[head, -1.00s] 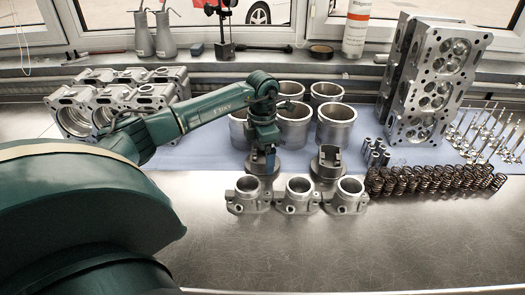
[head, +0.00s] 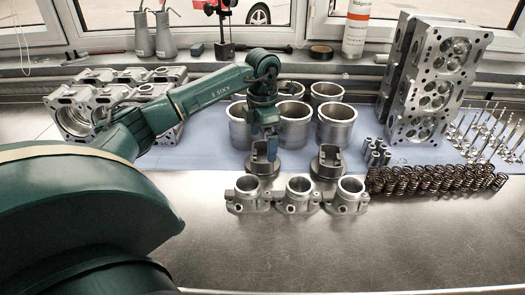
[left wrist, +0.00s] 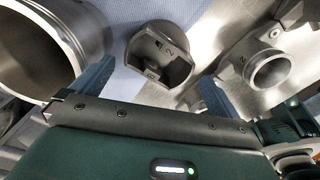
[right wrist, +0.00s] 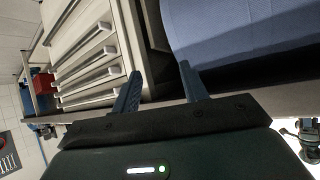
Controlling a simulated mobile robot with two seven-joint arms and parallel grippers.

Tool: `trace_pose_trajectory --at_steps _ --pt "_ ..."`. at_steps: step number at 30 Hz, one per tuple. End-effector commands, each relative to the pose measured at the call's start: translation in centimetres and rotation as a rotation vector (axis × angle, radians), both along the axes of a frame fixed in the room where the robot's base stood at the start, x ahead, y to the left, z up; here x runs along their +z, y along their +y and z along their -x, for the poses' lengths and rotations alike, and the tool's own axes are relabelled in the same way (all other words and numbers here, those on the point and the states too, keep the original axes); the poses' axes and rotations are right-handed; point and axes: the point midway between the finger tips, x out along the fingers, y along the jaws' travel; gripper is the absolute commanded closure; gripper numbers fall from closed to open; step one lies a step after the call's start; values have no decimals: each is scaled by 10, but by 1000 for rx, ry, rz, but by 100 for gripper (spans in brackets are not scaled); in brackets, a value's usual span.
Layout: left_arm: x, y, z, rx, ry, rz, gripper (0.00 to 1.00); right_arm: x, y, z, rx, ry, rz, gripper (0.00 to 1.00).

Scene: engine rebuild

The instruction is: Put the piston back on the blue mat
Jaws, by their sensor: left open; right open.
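A grey piston (head: 262,158) stands upright at the front edge of the blue mat (head: 205,160), behind the throttle-body-like castings. It also shows in the left wrist view (left wrist: 160,60), with mat on one side and bare steel on the other; I cannot tell if its whole base is on the mat. A second piston (head: 328,162) stands to its right. My left gripper (head: 269,142) is open and empty, just above the first piston; its fingers (left wrist: 152,88) show apart with the piston between and beyond them. My right gripper (right wrist: 160,88) is open and empty, away from the pistons.
Metal cylinder liners (head: 293,122) stand close behind the piston. Three joined castings (head: 298,195) stand in front on steel. Springs (head: 430,180) and cylinder heads (head: 435,85) are at right. The front steel bench (head: 350,250) is clear. Drawers (right wrist: 90,65) show in the right wrist view.

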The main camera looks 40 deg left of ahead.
Motion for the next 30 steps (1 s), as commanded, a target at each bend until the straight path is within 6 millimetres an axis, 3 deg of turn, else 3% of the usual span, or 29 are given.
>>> trace_pose_trajectory --at_steps 6,12,30 --pt "47 0 -1 0 -5 -1 0 2 3 0 7 -14 -8 56" --pt "70 0 0 0 -1 0 0 1 3 -1 10 -17 -6 56" --pt "74 0 0 0 1 0 0 3 3 -5 11 -26 -5 56"
